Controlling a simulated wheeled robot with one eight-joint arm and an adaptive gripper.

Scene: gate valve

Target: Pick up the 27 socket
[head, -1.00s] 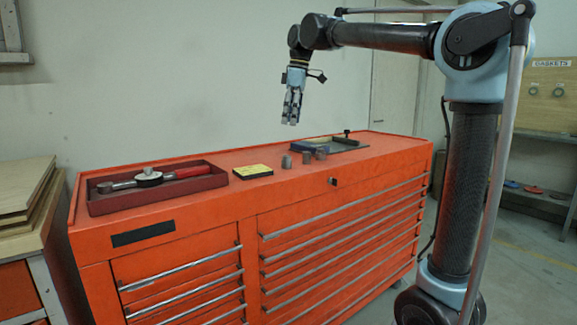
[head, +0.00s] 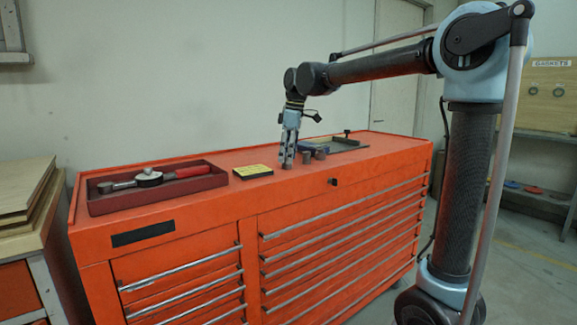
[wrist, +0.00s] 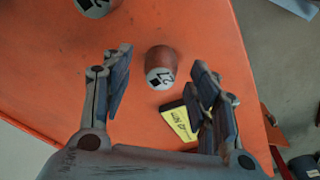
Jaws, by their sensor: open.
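The 27 socket (wrist: 160,66) is a short grey cylinder with a dark square hole and "27" on its pale end face. In the wrist view it lies between the two finger ends, with clear space on both sides. My gripper (head: 287,163) is open and points down, its fingertips low by the orange cabinet top in the head view. There the fingers hide most or all of this socket. In the wrist view the fingers of my gripper (wrist: 162,75) are spread and hold nothing.
Two other sockets (head: 306,157) (head: 320,154) stand close to the right; one socket also shows at the wrist view's top edge (wrist: 95,6). A yellow-topped pad (head: 253,171) and a red tray (head: 100,205) with a torque wrench lie left.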

